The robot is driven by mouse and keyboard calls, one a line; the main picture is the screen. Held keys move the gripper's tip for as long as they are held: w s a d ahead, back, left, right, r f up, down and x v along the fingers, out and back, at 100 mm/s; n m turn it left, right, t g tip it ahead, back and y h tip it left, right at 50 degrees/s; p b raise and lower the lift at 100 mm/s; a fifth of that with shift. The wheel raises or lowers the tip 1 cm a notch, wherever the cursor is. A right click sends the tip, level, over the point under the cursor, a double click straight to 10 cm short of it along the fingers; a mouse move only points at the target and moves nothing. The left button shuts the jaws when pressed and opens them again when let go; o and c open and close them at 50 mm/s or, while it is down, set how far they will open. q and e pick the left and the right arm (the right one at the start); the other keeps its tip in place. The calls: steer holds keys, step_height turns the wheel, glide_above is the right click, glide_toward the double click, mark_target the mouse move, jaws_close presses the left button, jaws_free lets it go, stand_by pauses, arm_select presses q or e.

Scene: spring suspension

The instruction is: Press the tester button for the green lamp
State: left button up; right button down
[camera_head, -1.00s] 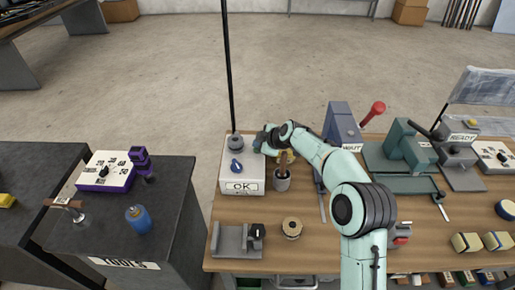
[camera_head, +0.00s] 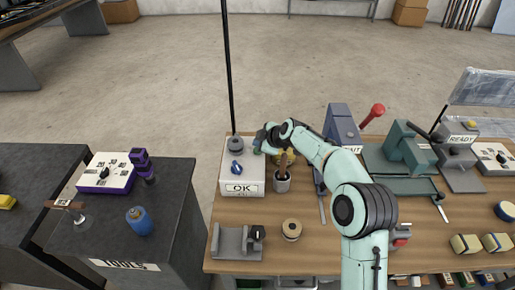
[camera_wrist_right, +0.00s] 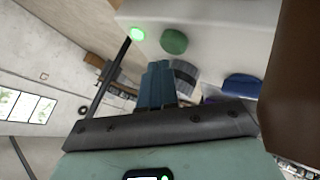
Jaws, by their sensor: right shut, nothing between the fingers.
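The tester is a pale box (camera_head: 228,186) with an OK label on its front, at the left end of the wooden bench. In the right wrist view its pale face (camera_wrist_right: 215,22) carries a glowing green lamp (camera_wrist_right: 137,34) and a round, darker green button (camera_wrist_right: 173,41). My right gripper (camera_head: 260,141) is over the box's back right corner. In the right wrist view its fingers (camera_wrist_right: 158,70) are shut and empty, pointing toward the button. A gap shows between fingertips and button in the picture; contact cannot be confirmed. My left gripper is out of view.
A blue knob (camera_head: 237,170) sits on the box, and a black pole (camera_head: 230,80) rises behind it. A cup of tools (camera_head: 282,183) stands close on the right, below my right arm. A grey press with a red-knobbed lever (camera_head: 374,112) stands farther right.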

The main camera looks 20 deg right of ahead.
steer(key=shift+r, duration=0.15)
steer(key=shift+r+p, duration=1.25)
steer(key=shift+r, duration=1.25)
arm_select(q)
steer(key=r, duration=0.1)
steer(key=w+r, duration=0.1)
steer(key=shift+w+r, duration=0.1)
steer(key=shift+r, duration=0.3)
